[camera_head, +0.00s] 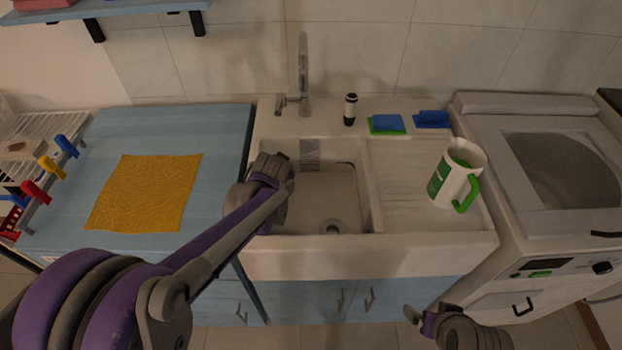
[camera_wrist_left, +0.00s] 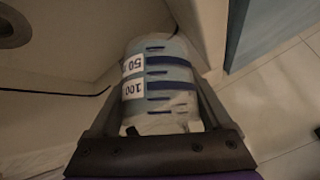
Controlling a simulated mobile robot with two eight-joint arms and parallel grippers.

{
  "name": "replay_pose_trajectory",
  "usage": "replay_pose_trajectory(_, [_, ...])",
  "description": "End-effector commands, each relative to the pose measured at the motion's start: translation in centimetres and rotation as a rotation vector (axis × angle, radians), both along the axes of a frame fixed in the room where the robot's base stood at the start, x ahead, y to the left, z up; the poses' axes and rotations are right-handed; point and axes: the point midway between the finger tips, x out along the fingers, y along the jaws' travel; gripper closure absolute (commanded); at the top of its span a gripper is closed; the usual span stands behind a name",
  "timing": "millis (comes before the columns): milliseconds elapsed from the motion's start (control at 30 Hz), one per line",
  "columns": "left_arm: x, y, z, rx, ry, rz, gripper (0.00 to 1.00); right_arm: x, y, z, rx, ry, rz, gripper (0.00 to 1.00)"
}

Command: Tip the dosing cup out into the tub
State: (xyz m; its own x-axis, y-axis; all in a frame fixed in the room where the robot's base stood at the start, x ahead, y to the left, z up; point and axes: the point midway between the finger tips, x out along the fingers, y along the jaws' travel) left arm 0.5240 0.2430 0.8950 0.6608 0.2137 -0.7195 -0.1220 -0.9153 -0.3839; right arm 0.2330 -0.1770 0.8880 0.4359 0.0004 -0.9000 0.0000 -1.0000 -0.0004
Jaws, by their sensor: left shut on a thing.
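The dosing cup (camera_wrist_left: 158,85) is pale and clear with blue bands and marks reading 50 and 100. It sits between the fingers of my left gripper (camera_wrist_left: 160,115), which is shut on it. In the head view my left gripper (camera_head: 272,172) is over the left side of the sink, and the arm mostly hides the cup. What is in the cup does not show. The washing machine's tub opening (camera_head: 565,170) is at the far right, well apart from the cup. My right gripper (camera_head: 428,316) is low at the front, and its jaw opening is unclear.
A white jug with a green handle (camera_head: 452,180) stands on the drainboard (camera_head: 405,190) between sink and machine. A tap (camera_head: 303,80), a dark-and-white bottle (camera_head: 350,108) and sponges (camera_head: 387,123) are along the back. A yellow cloth (camera_head: 145,193) lies on the blue counter (camera_head: 215,140).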

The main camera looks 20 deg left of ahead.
Motion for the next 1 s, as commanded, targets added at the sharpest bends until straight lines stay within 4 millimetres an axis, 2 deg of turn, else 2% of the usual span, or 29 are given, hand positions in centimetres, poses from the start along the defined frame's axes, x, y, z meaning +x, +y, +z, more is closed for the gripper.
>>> replay_pose_trajectory(1000, [0.2, -1.1, -0.4, 0.135, 0.02, 0.0, 1.0, -0.1, 0.0, -0.3, 0.0, 0.001, 0.0, 0.0])
